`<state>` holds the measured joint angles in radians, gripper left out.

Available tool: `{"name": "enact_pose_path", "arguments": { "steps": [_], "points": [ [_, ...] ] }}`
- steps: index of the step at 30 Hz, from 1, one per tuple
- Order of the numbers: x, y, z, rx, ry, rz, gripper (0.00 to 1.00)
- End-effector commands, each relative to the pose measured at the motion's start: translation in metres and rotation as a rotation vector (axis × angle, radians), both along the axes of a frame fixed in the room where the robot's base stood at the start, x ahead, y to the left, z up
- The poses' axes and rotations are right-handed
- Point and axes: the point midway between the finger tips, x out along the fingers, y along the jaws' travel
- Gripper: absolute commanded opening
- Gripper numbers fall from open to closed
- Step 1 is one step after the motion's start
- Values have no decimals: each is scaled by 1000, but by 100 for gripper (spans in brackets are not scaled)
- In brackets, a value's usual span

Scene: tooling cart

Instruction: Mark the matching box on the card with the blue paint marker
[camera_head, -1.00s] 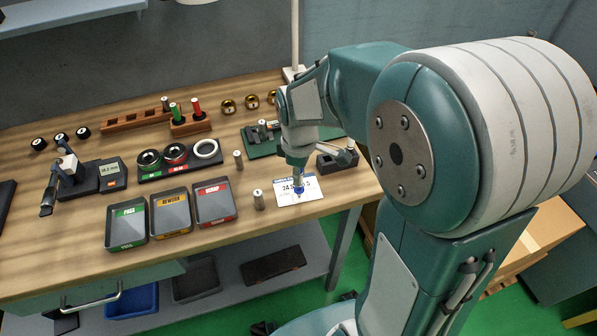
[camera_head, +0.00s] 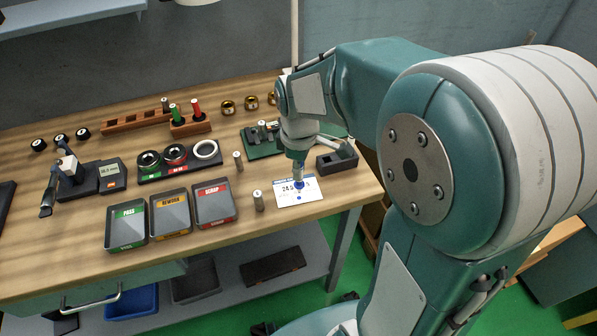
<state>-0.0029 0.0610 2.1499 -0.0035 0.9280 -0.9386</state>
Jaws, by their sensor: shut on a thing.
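The white card (camera_head: 313,192) with a blue header and dark print lies flat near the front right of the bench. My gripper (camera_head: 298,168) points down over it, shut on the blue paint marker (camera_head: 299,184). The marker is upright, with its blue lower end over the card. A small blue spot shows on the card just below the marker. The printed boxes are too small to read, and the marker and gripper hide part of the card. I cannot tell for sure whether the tip touches the card.
Left of the card stand metal pins (camera_head: 258,201) and the pass (camera_head: 127,224), rework (camera_head: 170,214) and scrap (camera_head: 214,204) trays. A dark block (camera_head: 337,160) stands to the right. A rack with green and red-topped plugs (camera_head: 190,124) stands behind.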

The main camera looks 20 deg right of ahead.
Motion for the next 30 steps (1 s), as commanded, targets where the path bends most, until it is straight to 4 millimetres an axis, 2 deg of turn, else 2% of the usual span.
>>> {"name": "enact_pose_path", "arguments": {
  "steps": [18,30],
  "points": [
    [1,0,43,0,-2,0,0],
    [0,0,46,0,-1,0,0]
  ]
}}
